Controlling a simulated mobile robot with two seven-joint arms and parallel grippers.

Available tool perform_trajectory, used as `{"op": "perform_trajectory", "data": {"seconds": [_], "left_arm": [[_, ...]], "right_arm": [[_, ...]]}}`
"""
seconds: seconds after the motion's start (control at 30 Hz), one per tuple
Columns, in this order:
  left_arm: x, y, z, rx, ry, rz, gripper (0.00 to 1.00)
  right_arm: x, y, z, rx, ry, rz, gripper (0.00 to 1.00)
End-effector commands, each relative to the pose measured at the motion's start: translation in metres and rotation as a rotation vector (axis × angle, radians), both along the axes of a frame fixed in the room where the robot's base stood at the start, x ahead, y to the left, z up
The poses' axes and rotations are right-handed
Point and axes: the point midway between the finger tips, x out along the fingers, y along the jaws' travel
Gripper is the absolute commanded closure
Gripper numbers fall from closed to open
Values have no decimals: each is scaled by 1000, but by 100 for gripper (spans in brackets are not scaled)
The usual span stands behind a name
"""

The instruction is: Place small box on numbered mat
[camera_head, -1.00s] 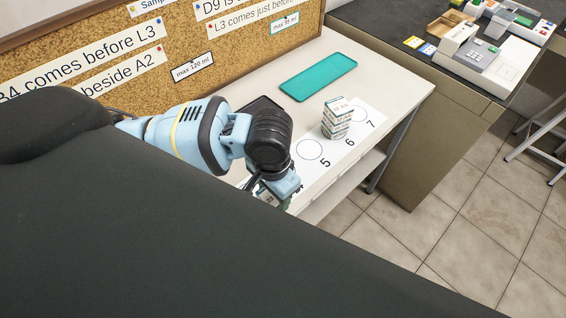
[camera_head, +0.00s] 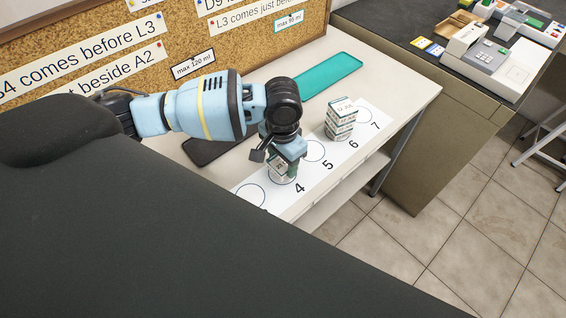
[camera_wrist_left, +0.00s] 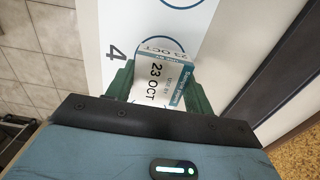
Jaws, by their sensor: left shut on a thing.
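My left gripper (camera_head: 282,172) is shut on a small white box (camera_head: 278,166) with green trim. In the left wrist view the box (camera_wrist_left: 158,76) sits between the two green fingers and its label reads "23 OCT". The white numbered mat (camera_head: 314,176) runs along the bench's front edge, with circles and the numbers 4 to 7 showing. The gripper and box are over the circle by number 4, which they partly cover. I cannot tell whether the box touches the mat. A stack of similar boxes (camera_head: 341,119) stands at circle 6. My right gripper is out of view.
A teal tray (camera_head: 331,75) lies at the back of the bench and a dark tray (camera_head: 204,149) lies behind my left gripper. A corkboard (camera_head: 235,40) with notes stands behind. Circles 5 and 7 look empty.

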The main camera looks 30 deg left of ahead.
Motion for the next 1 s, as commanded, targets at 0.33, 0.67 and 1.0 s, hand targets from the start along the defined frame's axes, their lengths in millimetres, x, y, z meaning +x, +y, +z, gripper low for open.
{"op": "perform_trajectory", "data": {"seconds": [0.33,0.67,1.0], "left_arm": [[0,0,-17,0,-1,0,70],[0,0,-19,0,-2,1,28],[0,0,-18,1,-1,1,26]], "right_arm": [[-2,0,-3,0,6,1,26],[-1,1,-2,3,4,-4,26],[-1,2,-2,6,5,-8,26]]}}
